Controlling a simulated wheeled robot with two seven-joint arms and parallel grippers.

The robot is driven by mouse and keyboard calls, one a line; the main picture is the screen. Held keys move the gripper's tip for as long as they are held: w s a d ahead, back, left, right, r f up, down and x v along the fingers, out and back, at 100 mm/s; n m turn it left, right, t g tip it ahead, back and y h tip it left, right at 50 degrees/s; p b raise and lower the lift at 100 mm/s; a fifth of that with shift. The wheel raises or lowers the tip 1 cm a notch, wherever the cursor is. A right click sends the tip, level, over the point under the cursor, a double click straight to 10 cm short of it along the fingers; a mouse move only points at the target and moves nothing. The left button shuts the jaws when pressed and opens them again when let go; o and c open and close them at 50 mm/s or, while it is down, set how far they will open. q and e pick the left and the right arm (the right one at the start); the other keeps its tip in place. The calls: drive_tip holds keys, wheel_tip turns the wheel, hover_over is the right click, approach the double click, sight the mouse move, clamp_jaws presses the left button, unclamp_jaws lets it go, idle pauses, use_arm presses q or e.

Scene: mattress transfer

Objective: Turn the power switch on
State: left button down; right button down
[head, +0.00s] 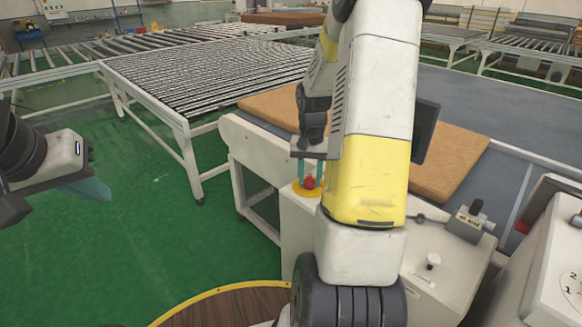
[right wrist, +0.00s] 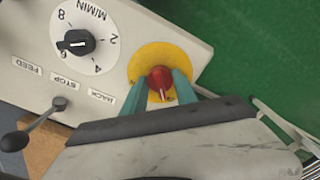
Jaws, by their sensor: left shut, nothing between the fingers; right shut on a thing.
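The power switch is a red knob (right wrist: 160,79) on a round yellow plate (right wrist: 185,57) on the light panel of the machine. The knob also shows in the head view (head: 309,182), above its yellow plate (head: 299,189). My right gripper (right wrist: 161,84) is shut on the red knob, with a teal finger on each side of it. In the head view the right gripper (head: 310,172) reaches down onto the knob, partly hidden by my own arm. My left gripper (head: 98,190) is at the far left over the green floor, shut and empty, away from the panel.
Next to the switch are a black speed dial (right wrist: 76,42) and a lever (right wrist: 40,123) by labels FEED, STOP and BACK. A brown mattress (head: 450,165) lies behind the panel. A roller conveyor (head: 200,75) stands at the back left. Green floor (head: 130,245) is open at left.

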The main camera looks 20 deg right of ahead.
drive_tip(key=m, duration=0.8)
drive_tip(key=shift+m, duration=0.3)
drive_tip(key=m, duration=0.4)
drive_tip(key=shift+m, duration=2.1)
drive_tip(key=c, duration=1)
unclamp_jaws()
drive_tip(key=shift+o, duration=0.2)
